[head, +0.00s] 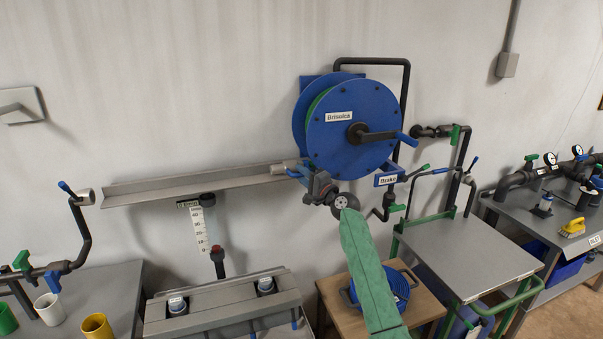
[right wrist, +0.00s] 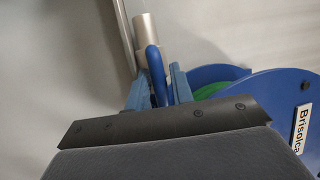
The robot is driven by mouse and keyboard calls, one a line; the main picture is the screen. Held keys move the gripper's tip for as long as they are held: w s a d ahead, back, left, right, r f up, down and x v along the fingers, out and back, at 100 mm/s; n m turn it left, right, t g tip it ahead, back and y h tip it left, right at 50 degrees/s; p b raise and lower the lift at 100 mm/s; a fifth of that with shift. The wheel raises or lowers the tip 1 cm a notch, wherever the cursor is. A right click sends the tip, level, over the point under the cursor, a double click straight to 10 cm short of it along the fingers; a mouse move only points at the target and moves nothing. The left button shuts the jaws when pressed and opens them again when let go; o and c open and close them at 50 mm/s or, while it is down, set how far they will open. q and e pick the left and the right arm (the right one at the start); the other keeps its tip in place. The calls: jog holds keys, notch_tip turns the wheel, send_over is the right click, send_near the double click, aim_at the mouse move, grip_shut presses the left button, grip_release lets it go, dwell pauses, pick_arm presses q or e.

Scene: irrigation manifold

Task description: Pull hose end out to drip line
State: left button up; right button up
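The blue hose reel (head: 345,125) with green hose hangs on the wall. The hose end, a silver coupling (head: 284,168) with a blue handle, is at the right end of the grey trough (head: 190,187). The coupling (right wrist: 147,40) and handle (right wrist: 157,78) also show in the right wrist view. My right gripper (head: 303,172) is at the hose end, low left of the reel. In the right wrist view its blue fingers (right wrist: 161,88) are shut on the handle. The drip line coupling (head: 85,197) with a blue lever tops a dark pipe at far left. My left gripper is out of view.
A gauge (head: 198,229) stands under the trough. Cups (head: 97,326) stand at lower left. The wall above the trough is clear.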

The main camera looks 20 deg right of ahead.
jog(key=shift+w, duration=0.2)
jog(key=shift+c, duration=0.2)
jog(key=shift+a, duration=0.1)
grip_shut()
